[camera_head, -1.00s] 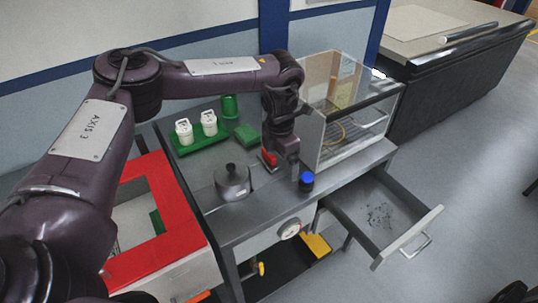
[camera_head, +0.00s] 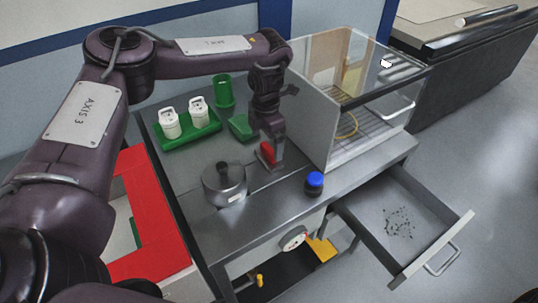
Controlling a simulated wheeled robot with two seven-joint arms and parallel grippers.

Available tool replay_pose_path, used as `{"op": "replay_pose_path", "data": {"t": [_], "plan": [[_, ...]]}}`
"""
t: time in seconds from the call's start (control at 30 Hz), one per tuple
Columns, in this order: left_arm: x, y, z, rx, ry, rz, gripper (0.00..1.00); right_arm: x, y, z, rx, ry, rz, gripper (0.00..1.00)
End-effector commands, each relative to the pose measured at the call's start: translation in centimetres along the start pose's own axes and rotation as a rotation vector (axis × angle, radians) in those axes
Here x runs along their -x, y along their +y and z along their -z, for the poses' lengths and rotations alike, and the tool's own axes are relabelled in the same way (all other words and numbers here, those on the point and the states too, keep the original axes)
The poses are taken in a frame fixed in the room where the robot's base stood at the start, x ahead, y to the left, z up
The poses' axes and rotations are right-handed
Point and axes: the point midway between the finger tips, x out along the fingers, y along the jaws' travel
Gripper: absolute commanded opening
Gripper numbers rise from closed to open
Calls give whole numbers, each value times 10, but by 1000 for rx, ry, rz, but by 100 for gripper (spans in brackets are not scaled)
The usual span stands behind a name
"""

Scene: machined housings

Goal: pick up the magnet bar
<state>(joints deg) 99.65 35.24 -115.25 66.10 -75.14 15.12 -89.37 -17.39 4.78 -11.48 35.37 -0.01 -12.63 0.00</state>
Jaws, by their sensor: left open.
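A small red block (camera_head: 267,152), which may be the magnet bar, sits on the grey workbench (camera_head: 290,198) between the metal pot and the clear-sided enclosure. Its right part is hidden by my left gripper. My left gripper (camera_head: 279,164) is open and points down right beside the red block. I cannot tell whether the fingers touch it or stand around it. My right gripper is not in view.
A metal pot (camera_head: 224,184) stands left of the gripper, and a blue-capped jar (camera_head: 314,184) stands to the right. White bottles on a green tray (camera_head: 187,137) are behind. An enclosure (camera_head: 345,110) stands close on the right. An open drawer (camera_head: 405,222) holds dark specks.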

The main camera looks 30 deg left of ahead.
Motion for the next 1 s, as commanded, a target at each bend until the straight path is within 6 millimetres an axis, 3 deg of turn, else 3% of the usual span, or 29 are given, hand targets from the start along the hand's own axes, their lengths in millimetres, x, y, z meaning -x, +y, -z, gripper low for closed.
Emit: {"op": "replay_pose_path", "data": {"t": [0.27,0.4,0.7,1.0], "plan": [[-34,-2,3,-1,4,0,100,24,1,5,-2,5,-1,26],[-53,-1,2,0,1,-1,100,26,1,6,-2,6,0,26],[-58,-1,2,0,-1,-1,99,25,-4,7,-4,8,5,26],[-58,-1,2,0,-1,-1,60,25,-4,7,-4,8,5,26]]}}
